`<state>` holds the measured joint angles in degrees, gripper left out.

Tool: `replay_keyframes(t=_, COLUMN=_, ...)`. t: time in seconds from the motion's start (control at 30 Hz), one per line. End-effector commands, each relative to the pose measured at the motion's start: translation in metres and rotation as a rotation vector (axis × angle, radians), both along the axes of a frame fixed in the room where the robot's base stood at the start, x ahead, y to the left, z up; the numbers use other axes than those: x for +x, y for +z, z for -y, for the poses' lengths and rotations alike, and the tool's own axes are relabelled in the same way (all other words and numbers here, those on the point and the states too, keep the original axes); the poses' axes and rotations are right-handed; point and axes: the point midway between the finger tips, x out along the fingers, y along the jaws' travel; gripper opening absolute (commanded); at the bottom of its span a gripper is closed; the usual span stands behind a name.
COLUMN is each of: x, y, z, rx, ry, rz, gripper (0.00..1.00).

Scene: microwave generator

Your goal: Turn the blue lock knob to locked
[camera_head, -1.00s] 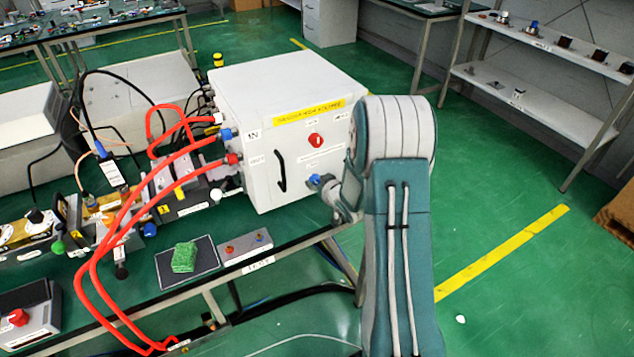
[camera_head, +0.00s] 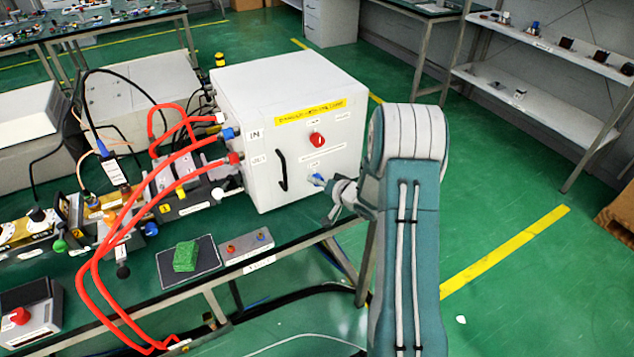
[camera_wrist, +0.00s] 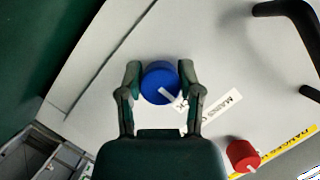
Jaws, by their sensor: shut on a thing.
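The blue lock knob (camera_head: 316,178) is on the lower right of the white box's front (camera_head: 262,192). In the wrist view the blue knob (camera_wrist: 160,80) sits between the two fingers of my gripper (camera_wrist: 161,88), one finger on each side. A white pointer line shows on the knob's face, and a white label lies beside it, partly hidden by a finger. My gripper (camera_head: 327,184) is shut on the knob in the head view, reaching it from the right.
A red knob (camera_head: 317,140) is above the blue one, also in the wrist view (camera_wrist: 242,155). A black handle (camera_head: 281,171) is to the left. Red hoses (camera_head: 120,215) loop at the box's left side. A green sponge (camera_head: 185,256) lies on a dark pad on the bench.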

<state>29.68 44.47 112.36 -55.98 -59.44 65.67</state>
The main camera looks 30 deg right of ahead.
Motion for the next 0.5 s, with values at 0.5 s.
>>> replay_keyframes(t=0.5, x=0.0019, y=0.0028, z=0.0033, rx=0.040, ry=-0.008, rz=0.006, gripper=0.00)
